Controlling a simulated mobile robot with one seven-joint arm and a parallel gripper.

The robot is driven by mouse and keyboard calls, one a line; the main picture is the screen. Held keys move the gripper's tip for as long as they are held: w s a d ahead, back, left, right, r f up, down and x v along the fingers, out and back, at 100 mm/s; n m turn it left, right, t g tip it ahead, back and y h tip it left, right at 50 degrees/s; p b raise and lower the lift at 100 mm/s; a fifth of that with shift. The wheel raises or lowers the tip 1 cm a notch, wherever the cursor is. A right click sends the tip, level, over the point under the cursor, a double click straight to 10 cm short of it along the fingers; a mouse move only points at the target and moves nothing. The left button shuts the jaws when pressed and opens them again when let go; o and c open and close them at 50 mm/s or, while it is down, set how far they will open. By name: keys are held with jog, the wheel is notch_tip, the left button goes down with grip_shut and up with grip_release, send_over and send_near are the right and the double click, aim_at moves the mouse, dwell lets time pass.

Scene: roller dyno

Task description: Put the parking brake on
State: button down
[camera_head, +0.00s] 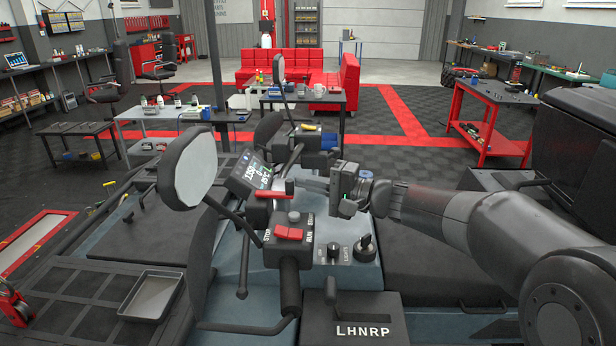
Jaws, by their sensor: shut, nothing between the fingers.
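A quad-type vehicle fills the foreground, with its handlebar and controls in the middle. A thin red lever (272,194) lies across the handlebar beside the lit display (249,174); no label marks it as the parking brake. My gripper (306,184) is shut and empty, pointing left, with its fingertips close to the right end of the red lever. I cannot tell whether they touch it. A switch box with a red rocker switch (288,232) sits nearer. A gear lever (331,291) stands behind the letters LHNRP at the front.
A round mirror (187,167) rises at left, and a second mirror (279,69) stands farther back. A key switch (366,245) is on the console below my gripper. A metal tray (152,296) lies on the rack at left. Worktables and red seats stand well behind.

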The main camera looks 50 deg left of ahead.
aim_at(299, 213)
jog(key=shift+s+d+m+t+y, duration=0.15)
jog(key=shift+s+d+m+t, duration=0.25)
jog(key=shift+s, duration=0.45)
jog(key=shift+s+d+m+t+y, duration=0.2)
jog(key=shift+s+d+t, duration=0.35)
jog(key=shift+s, duration=0.25)
jog(key=shift+s+d+m+t+y, duration=0.15)
jog(key=shift+s+d+m+t, duration=0.2)
jog(key=shift+s+d, duration=0.35)
jog(key=shift+s+a, duration=0.1)
jog(key=shift+s, duration=0.1)
jog(key=s+v, duration=0.1)
jog(key=v, duration=1)
jog(key=shift+d, duration=0.45)
jog(key=shift+r, duration=0.1)
